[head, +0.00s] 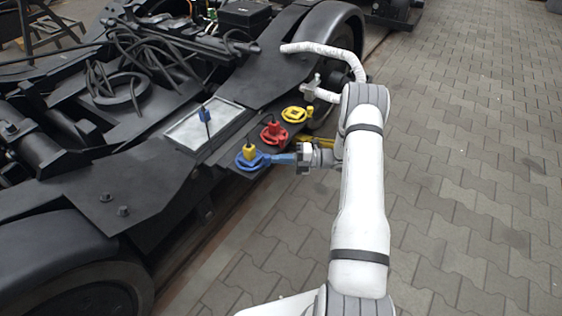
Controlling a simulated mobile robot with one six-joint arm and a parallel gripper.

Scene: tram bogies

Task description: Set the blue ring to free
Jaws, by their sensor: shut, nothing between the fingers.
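The blue ring (246,162) lies flat at the near end of a dark ledge on the bogie's side, with a yellow block standing at its middle. My gripper (283,158) is at the right of the blue ring and is shut. A light blue bar reaches from the grey gripper body to the ring's right edge. I cannot tell whether this bar is my fingers or a handle of the ring, nor whether it touches. A red ring (273,133) and a yellow ring (294,114) lie farther along the same ledge. No "free" marking is readable.
Black cables and frame parts fill the left. A yellow bar (318,142) shows behind my gripper. Paved floor (470,160) at right is clear.

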